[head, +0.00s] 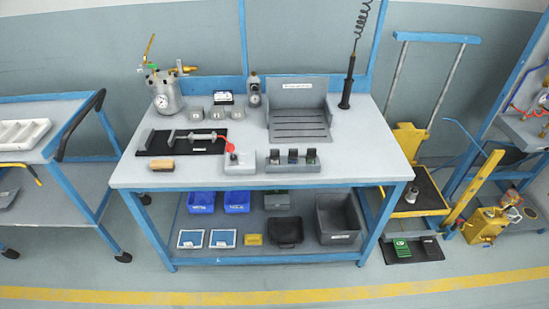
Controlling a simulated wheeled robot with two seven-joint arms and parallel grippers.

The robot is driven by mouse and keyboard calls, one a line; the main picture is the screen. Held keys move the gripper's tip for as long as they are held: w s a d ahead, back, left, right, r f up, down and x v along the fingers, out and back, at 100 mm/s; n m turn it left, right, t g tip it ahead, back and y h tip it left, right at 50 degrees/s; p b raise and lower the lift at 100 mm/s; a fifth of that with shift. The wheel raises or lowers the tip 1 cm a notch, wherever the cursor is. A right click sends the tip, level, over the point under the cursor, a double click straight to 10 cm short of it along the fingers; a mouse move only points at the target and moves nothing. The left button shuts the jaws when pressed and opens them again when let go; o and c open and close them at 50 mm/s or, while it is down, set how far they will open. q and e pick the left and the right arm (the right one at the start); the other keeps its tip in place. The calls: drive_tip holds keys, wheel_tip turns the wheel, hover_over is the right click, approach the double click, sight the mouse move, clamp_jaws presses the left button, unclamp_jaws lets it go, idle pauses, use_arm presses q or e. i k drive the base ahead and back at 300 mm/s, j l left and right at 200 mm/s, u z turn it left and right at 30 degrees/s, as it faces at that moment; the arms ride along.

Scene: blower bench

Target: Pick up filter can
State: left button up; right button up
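No can in view has a label that I can read as a filter can. A larger silver canister (166,97) with a round gauge and yellow and green fittings stands at the back left of the bench top. I cannot tell which of them, if either, is the filter can. Neither of my grippers is in view.
The blue-framed bench (375,165) holds a black mat (160,151) with a metal tool, a grey tray (298,122) and small blocks. Blue bins (201,203) and a grey crate (341,222) sit on its lower shelf. A yellow machine (486,224) stands right of the cart.

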sight(410, 198)
drive_tip(key=z, duration=1.25)
drive_tip(key=i+l, duration=0.3)
drive_tip(key=i, duration=0.2)
